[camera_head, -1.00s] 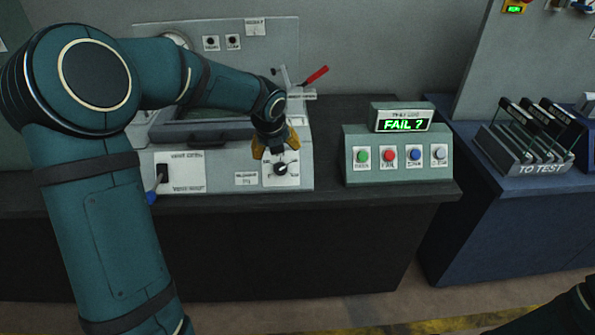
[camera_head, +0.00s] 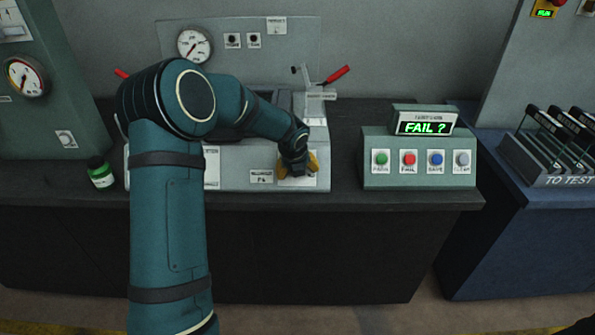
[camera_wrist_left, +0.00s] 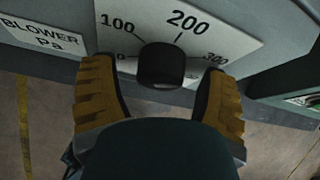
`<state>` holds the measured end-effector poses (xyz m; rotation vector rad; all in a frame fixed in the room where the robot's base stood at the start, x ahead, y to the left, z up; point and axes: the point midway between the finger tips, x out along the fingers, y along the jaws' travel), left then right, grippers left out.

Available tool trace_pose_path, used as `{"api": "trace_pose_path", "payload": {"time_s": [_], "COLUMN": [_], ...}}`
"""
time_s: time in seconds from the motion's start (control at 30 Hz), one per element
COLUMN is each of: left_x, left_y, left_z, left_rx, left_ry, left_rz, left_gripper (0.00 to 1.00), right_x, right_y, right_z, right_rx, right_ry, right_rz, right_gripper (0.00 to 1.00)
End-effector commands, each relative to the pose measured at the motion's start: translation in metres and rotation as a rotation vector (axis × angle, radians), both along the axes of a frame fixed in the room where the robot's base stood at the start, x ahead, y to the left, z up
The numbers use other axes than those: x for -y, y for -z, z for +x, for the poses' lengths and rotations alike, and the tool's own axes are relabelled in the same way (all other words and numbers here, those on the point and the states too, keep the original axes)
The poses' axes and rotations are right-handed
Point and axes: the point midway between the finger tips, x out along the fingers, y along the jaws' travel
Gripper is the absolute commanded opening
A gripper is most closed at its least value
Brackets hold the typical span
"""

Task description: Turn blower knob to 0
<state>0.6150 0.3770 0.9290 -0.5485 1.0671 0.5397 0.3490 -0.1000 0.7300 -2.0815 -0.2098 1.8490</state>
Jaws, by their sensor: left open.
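The black blower knob (camera_wrist_left: 161,66) sits on a white dial plate (camera_wrist_left: 215,28) marked 0, 100, 200 and 300 in the left wrist view. Which mark the knob points to is not clear. My left gripper (camera_wrist_left: 160,82) is open, with one yellow finger on each side of the knob and a gap visible on both sides. In the head view my left gripper (camera_head: 298,166) is in front of the dial plate and hides the knob. A blower label (camera_head: 262,177) is just left of the plate. My right gripper is out of view.
A button box (camera_head: 420,165) with a lit "FAIL ?" display stands to the right. The bench top between the machine and the button box is clear.

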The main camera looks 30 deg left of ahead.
Motion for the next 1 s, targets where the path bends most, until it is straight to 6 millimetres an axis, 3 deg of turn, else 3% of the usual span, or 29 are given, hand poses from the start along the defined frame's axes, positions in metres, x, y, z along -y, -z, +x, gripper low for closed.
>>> {"api": "trace_pose_path", "payload": {"time_s": [0.2,0.4,1.0], "left_x": [-0.0001,0.0000,-0.0005], "left_y": [-0.0003,-0.0002,-0.0012], "left_z": [0.0001,-0.0001,-0.0004], "left_rx": [0.000,0.000,0.048], "left_ry": [0.000,0.000,-0.073], "left_rz": [0.000,0.000,-0.082], "left_gripper": [0.72,0.06,0.05], "right_x": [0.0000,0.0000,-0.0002], "right_y": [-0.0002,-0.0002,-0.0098], "right_z": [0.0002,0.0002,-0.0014], "right_rx": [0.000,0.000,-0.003], "right_ry": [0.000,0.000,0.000], "right_rz": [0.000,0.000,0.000], "right_gripper": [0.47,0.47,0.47]}}
